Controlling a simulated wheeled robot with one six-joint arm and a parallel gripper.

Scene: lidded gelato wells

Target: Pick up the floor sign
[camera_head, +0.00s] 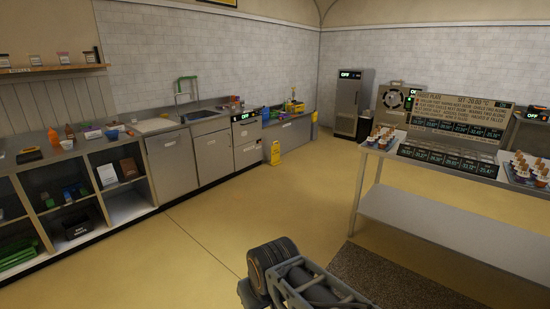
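The floor sign (275,152) is a small yellow stand on the floor. It stands upright in front of the far end of the left counter, near the middle of the head view and well away from me. Part of my arm shows at the bottom centre, dark and jointed, far short of the sign. I cannot make out my gripper's fingers in this view.
A steel counter with a sink (202,115) and open shelves runs along the left wall. A steel table (430,207) with displays and cups stands at right, a dark mat (385,280) before it. A tall grey cabinet (353,103) stands at the back. The tan floor between is clear.

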